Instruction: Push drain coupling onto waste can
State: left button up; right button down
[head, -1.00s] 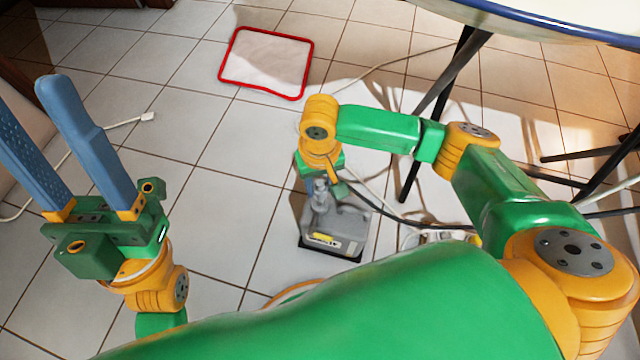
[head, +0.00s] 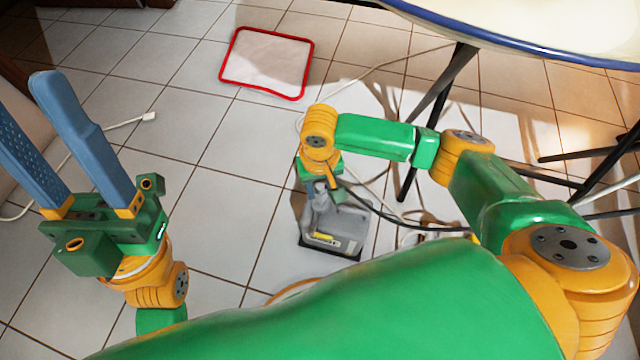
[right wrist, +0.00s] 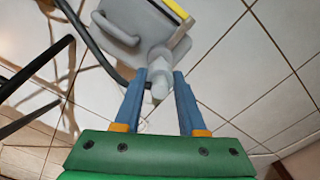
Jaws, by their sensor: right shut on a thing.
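The waste can (head: 350,222) is a grey box-shaped can with a yellow mark, standing on the tiled floor. It also shows at the top of the right wrist view (right wrist: 118,22). My right gripper (right wrist: 160,84) points down over the can, with its blue fingers closed on the grey drain coupling (right wrist: 160,88). A dark hose runs from beside the coupling. The coupling is at the can's top, but I cannot tell whether it is seated. In the head view the coupling is partly hidden by my wrist. My left gripper (head: 28,112) is open and empty at the left, far from the can.
A red-edged white mat (head: 267,63) lies on the floor behind. A round table (head: 540,22) with a blue rim and dark legs (head: 438,100) stands at the right. Pale cables (head: 375,66) cross the floor. The tiles left of the can are clear.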

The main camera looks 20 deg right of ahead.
aim_at(320, 195)
dwell(0.4)
jog(key=shift+f+b, duration=0.4)
jog(key=shift+f, duration=0.8)
jog(key=shift+f+p, duration=0.3)
jog(key=shift+f, duration=0.5)
jog(key=shift+c, duration=2)
grip_release()
